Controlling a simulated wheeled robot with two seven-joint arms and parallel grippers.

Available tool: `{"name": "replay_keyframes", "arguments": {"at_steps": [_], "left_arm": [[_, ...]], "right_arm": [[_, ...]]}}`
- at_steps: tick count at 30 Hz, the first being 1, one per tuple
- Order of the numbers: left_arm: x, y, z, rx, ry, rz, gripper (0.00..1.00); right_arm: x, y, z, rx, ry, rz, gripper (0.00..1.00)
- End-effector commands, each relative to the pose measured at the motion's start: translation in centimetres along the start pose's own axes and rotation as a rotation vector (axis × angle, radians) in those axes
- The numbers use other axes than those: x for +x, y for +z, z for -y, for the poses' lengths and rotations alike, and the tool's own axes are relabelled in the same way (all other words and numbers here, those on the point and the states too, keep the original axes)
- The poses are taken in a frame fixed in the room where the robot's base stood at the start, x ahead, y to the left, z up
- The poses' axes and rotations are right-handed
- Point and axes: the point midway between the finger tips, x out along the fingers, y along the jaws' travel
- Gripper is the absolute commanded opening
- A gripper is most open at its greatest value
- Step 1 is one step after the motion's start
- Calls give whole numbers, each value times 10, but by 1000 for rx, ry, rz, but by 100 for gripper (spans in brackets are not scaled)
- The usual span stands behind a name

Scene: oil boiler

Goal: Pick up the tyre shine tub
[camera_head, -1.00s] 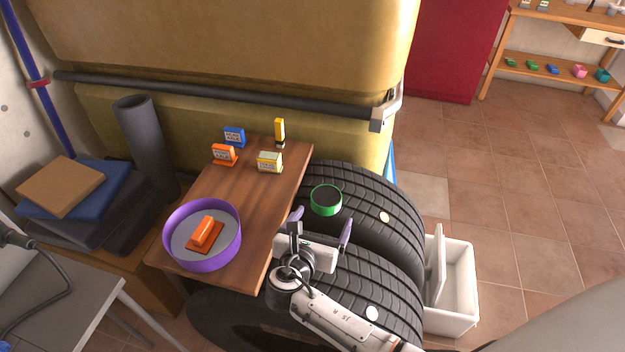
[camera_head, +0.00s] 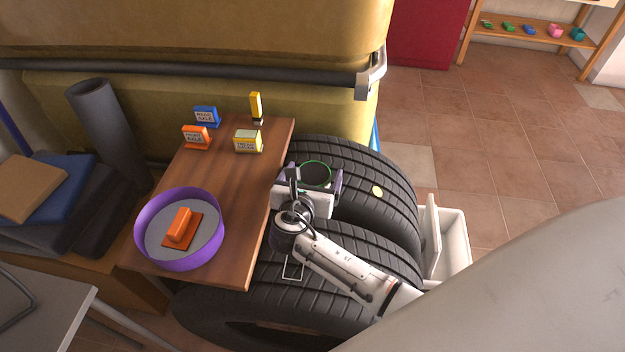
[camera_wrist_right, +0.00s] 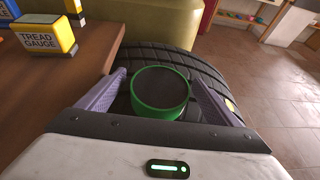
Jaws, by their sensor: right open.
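The tyre shine tub looks to be the round green tub (camera_head: 314,174) with a dark top, on the upper tyre (camera_head: 385,190) beside the wooden table. It also shows in the right wrist view (camera_wrist_right: 160,92), between the two purple fingers. My right gripper (camera_head: 312,180) is open around the tub, one finger on each side. The wrist view shows a small gap at the right finger; contact at the left cannot be told. In the head view the gripper body hides the tub's near side. My left gripper is not in view.
The wooden table (camera_head: 222,180) stands left of the tyres, holding a purple round tray (camera_head: 140,235) with an orange block inside, a yellow tread gauge box (camera_head: 248,146), and blue and orange labelled blocks. A white bin (camera_head: 456,245) stands right. Open floor lies beyond.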

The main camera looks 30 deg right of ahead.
Motion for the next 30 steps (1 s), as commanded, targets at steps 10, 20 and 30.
{"name": "replay_keyframes", "arguments": {"at_steps": [10, 20, 30], "left_arm": [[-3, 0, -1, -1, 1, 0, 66], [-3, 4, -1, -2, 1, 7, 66], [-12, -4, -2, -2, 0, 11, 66]], "right_arm": [[0, 1, 0, 0, 1, -1, 61], [0, 2, 0, 1, 1, 1, 33], [-17, 44, -1, 6, 3, 4, 33]]}}
